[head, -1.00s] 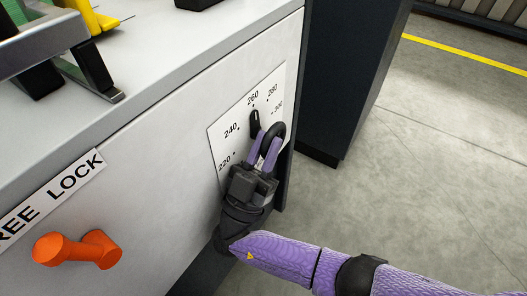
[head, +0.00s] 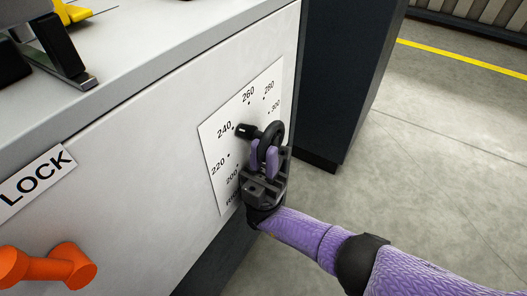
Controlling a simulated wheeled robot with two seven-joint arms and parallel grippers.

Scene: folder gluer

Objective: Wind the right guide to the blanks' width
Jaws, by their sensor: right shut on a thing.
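A white scale plate (head: 217,142) on the machine's front panel carries marks from about 200 to 300. A black pointer (head: 245,131) on it points at the mark beside 240. A black ring-shaped crank or handwheel (head: 272,138) stands out in front of the plate. My right gripper (head: 264,160), with purple fingertips, is shut on the lower part of this crank. The gripper hides part of the plate's lower right and the word at its bottom. The guide itself and the blanks cannot be made out. My left gripper is not in view.
An orange handle (head: 48,266) sticks out of the panel at lower left, below a sign reading LOCK (head: 34,182). A dark cabinet (head: 345,75) stands right of the machine. The grey floor (head: 440,160) beyond is clear, with a yellow line.

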